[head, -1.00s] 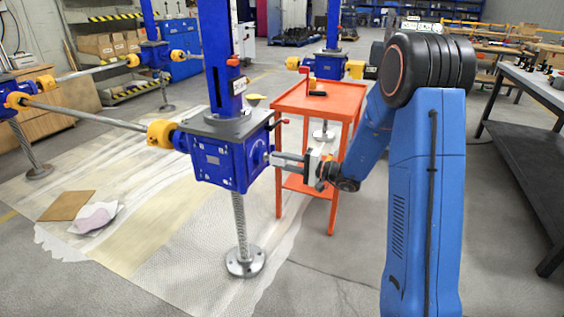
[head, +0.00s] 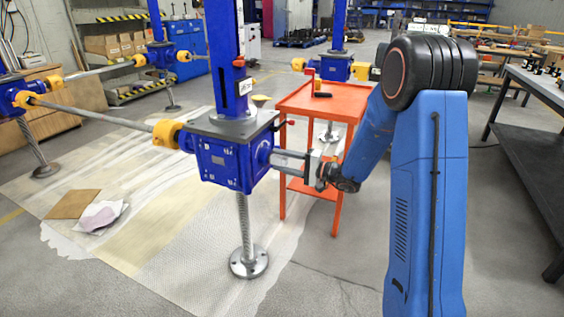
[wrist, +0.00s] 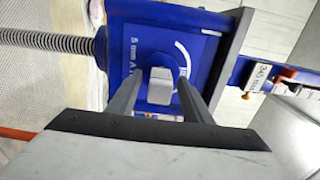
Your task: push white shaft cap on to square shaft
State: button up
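The white shaft cap (wrist: 160,86) is a small, pale, rounded square block in the middle of the wrist view. It is in line with the end face of the blue screw jack gearbox (wrist: 133,38). The square shaft is hidden behind the cap, so I cannot tell how far on it sits. My gripper (wrist: 161,80) has one finger on each side of the cap, with a narrow gap showing on both sides. In the head view my gripper (head: 283,158) reaches the right side of the gearbox (head: 222,160); the cap cannot be made out there.
An orange table (head: 322,97) stands close behind my gripper. The jack's threaded screw (head: 243,225) runs down to a round floor plate (head: 248,262). A shaft with a yellow coupling (head: 166,133) joins the gearbox's left side. A dark workbench (head: 530,150) stands at right.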

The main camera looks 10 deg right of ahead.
jog(key=v, duration=1.7)
jog(key=shift+s+d, duration=0.15)
jog(key=s+a+r+n+g+h, duration=0.25)
jog(key=s+a+g, duration=0.35)
jog(key=s, duration=0.4)
jog(key=s+a+r+n+g+h, duration=0.1)
jog(key=s+a+n+g, duration=0.2)
jog(key=s+a, duration=0.55)
jog(key=s+d+r+n+t+h, duration=0.1)
jog(key=s+d+h, duration=0.4)
jog(key=s, duration=0.3)
jog(key=s+d+r+t+h, duration=0.1)
jog(key=s+d+t+h, duration=0.1)
jog(key=s+d+h, duration=0.4)
jog(key=s, duration=0.3)
jog(key=shift+s+d+n, duration=0.15)
jog(key=shift+s+n, duration=0.05)
jog(key=shift+n, duration=0.15)
